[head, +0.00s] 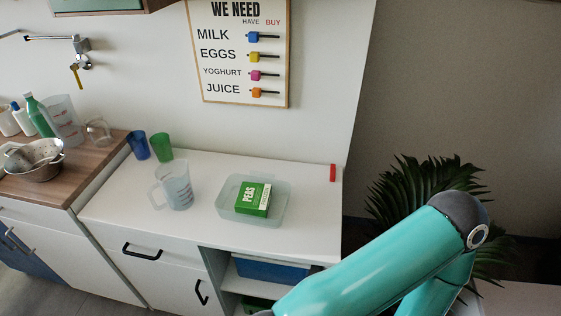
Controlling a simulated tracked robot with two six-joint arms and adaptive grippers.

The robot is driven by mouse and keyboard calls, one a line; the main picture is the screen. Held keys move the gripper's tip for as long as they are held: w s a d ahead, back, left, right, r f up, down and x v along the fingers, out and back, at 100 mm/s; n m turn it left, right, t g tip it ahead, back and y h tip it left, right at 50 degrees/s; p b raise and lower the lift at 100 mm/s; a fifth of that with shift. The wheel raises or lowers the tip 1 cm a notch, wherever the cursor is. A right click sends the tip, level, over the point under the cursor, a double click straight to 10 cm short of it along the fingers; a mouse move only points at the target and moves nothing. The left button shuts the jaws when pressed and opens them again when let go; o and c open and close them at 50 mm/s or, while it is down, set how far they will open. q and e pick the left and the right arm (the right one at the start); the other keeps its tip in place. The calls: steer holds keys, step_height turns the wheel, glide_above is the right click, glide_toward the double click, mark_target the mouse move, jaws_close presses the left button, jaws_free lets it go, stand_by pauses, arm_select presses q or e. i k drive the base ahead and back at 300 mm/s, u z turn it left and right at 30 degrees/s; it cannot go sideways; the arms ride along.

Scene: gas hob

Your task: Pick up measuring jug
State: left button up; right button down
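A clear jug (178,187) with a handle on its left stands upright on the white counter (130,205), left of a clear tub. A second, larger translucent vessel (63,117) with reddish markings stands at the back of the wooden worktop at the far left, partly hidden by bottles. I cannot tell for sure which is the measuring jug. My teal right arm crosses the lower right, but its gripper is out of the picture. My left gripper is not in view.
A clear tub (225,204) holds a green peas box (253,198). Blue (138,145) and green (161,147) cups stand behind the clear jug. A metal colander (45,172) sits on the wooden worktop (87,165). A plant (420,190) stands right. The counter's front strip is clear.

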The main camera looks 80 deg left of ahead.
mark_target(173, 176)
steer(key=z, duration=0.05)
steer(key=k, duration=2.65)
steer(key=u, duration=0.9)
steer(key=i, duration=1)
